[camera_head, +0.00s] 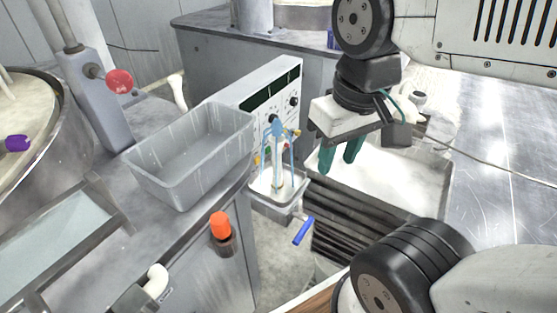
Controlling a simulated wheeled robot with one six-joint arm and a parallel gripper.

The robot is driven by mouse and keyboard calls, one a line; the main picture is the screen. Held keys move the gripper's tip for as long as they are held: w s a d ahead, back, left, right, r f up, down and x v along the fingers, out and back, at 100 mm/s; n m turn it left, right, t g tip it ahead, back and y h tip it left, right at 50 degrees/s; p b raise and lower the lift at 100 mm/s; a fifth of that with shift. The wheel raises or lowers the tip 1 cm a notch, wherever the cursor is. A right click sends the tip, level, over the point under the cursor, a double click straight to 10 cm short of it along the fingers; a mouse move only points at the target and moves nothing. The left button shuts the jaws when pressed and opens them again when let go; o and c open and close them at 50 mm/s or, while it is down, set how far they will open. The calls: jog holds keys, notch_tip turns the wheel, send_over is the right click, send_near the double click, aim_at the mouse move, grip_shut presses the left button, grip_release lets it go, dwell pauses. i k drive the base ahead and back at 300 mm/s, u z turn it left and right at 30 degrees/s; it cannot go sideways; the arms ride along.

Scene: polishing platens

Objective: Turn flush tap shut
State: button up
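A tap with a blue lever (303,231) shows low in the middle, just below a small white tray; I take it to be the flush tap. The lever slants down to the left from a short pale fitting. My gripper (340,159) is above and to the right of the lever, pointing down, clear of it. Its two green fingers are apart with nothing seen between them. The far side of the tap fitting is hidden.
A grey bin (190,165) stands on the left bench. The small white tray (262,192) holds a rack with blue rods. A white control panel (262,95) stands behind. A red knob (119,82) and an orange knob (221,225) are left. A white basin (415,185) lies right.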

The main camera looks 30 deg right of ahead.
aim_at(309, 221)
jog(key=u, duration=1)
jog(key=k, duration=0.95)
jog(key=z, duration=0.65)
